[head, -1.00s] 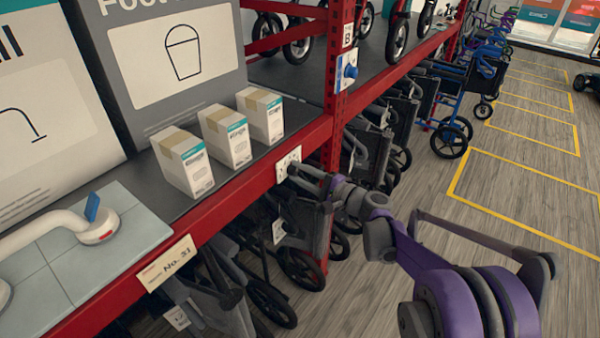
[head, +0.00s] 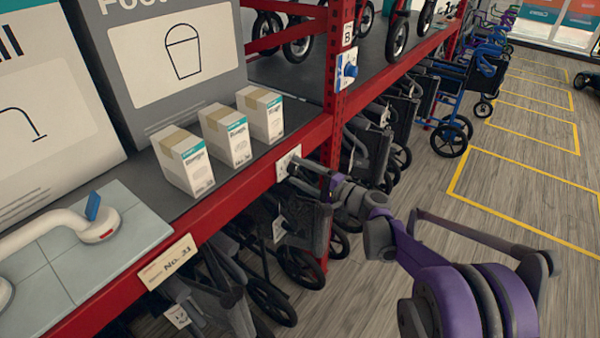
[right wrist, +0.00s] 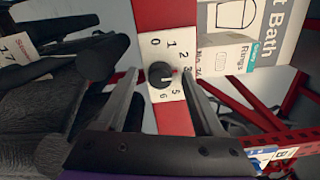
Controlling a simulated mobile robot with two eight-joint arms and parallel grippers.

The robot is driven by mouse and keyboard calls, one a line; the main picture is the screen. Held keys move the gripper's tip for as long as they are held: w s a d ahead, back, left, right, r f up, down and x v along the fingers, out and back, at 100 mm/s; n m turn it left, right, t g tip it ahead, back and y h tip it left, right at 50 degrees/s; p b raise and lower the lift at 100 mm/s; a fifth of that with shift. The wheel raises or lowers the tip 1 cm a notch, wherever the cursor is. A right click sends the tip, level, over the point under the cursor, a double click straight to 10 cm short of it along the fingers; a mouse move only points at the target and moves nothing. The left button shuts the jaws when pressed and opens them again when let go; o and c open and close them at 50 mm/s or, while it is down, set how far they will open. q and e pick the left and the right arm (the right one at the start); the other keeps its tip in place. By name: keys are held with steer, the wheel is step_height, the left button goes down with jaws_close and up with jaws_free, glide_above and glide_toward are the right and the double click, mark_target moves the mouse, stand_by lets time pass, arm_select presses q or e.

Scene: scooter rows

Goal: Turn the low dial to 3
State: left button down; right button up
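The low dial (head: 286,160) is a white plate on the red shelf beam. In the right wrist view the low dial (right wrist: 161,75) shows a round black knob with numbers from 0 at the top, round the right side, to 6 at the bottom. A pale mark shows on the knob's lower right; the exact number it points to is hard to tell. My right gripper (head: 298,176) is at the dial. In the right wrist view my right gripper (right wrist: 160,82) is open, one finger on each side of the knob, with gaps between. The number 4 is not clearly visible. My left gripper is out of view.
A second dial with a blue knob (head: 349,71) is on the red upright, above right. White boxes (head: 228,137) stand on the shelf above the beam. Folded walkers and wheelchairs (head: 295,255) crowd the space below. Open floor (head: 500,200) lies to the right.

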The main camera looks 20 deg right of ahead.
steer(key=v, duration=1.1)
steer(key=shift+w, duration=0.1)
stand_by(0.4)
